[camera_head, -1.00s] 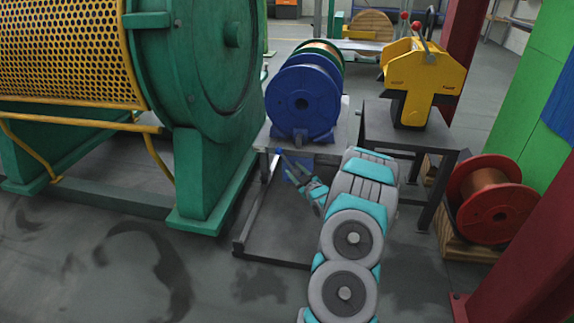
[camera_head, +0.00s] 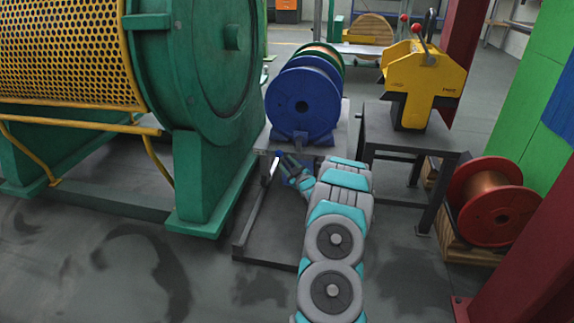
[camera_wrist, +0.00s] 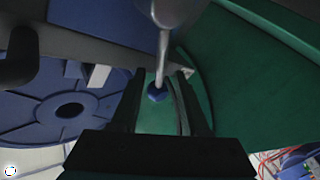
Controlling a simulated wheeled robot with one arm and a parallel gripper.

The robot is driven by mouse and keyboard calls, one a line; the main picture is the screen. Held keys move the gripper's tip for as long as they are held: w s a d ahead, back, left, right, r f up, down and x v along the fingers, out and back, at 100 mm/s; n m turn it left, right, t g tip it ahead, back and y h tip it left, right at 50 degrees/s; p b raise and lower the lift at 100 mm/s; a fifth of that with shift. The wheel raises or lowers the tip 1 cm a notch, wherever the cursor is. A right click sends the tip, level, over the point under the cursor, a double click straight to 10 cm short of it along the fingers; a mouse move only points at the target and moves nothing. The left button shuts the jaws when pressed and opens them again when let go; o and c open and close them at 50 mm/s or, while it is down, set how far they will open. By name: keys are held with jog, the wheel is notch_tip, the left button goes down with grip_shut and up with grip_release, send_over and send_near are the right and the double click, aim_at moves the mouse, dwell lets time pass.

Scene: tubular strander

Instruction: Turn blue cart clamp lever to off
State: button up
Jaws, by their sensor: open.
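The clamp lever (camera_head: 273,167) is a thin pale rod with a blue knob, at the left front edge of the grey cart (camera_head: 345,135). The cart bears a blue spool (camera_head: 303,103). In the wrist view the silver lever rod (camera_wrist: 163,50) comes down from the top, and its blue knob (camera_wrist: 157,92) shows between my fingers. My gripper (camera_head: 284,162) is open beside the lever; in the wrist view my open gripper (camera_wrist: 160,84) has a dark finger on each side of the knob. I cannot tell whether either finger touches it.
A large green machine (camera_head: 205,190) with a yellow mesh guard stands close on the left. A yellow device (camera_head: 423,85) sits on a dark table to the right. A red-flanged spool (camera_head: 495,205) lies on a pallet at the far right. The floor in front is clear.

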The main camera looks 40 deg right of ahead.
grip_shut()
dwell(1.4)
